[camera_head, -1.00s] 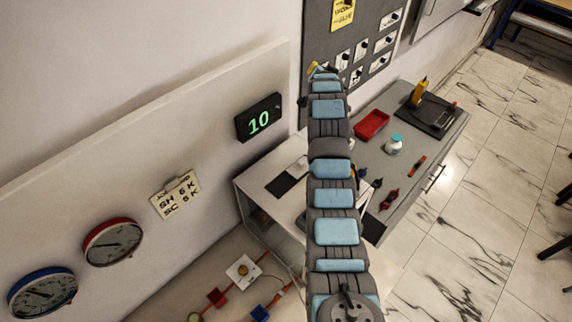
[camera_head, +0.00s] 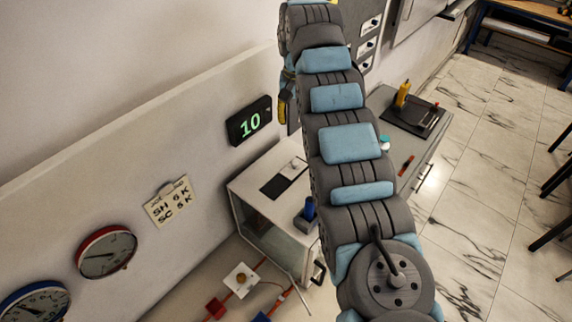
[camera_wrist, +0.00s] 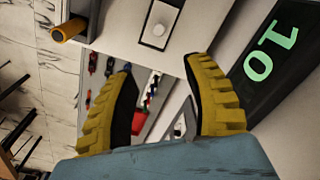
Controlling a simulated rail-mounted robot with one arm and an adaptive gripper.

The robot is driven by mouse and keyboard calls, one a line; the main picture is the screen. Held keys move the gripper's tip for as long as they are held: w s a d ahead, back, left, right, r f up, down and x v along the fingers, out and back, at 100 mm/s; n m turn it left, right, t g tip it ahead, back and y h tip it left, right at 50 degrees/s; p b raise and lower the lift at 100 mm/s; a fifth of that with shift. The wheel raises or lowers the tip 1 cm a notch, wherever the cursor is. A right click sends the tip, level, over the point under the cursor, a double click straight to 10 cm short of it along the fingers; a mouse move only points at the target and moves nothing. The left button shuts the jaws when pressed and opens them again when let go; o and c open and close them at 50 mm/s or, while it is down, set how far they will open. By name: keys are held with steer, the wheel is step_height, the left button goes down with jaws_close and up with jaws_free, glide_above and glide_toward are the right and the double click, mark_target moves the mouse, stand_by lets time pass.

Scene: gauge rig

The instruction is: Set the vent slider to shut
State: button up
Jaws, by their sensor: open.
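The vent slider (camera_head: 293,167) appears to be the white plate with a small knob beside a dark opening, on top of a white glass-fronted box. In the wrist view, its white knob (camera_wrist: 158,29) sits on a pale plate with a dark surround, just beyond my fingertips. My gripper (camera_wrist: 160,65) is open, its two yellow fingers apart with nothing between them. In the head view my gripper (camera_head: 284,105) is partly hidden by my arm, near the wall beside the digital display. The knob and fingers are apart.
The digital display (camera_head: 250,121) reads 10 on the wall panel. A blue upright handle (camera_head: 309,208) stands at the box's front right. Two gauges, one red-rimmed (camera_head: 106,251), are at left.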

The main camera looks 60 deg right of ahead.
mark_target(295, 162)
steer(key=shift+s+f+p, duration=0.1)
steer(key=shift+f+p, duration=1.9)
steer(key=shift+f, duration=6.65)
jaws_close()
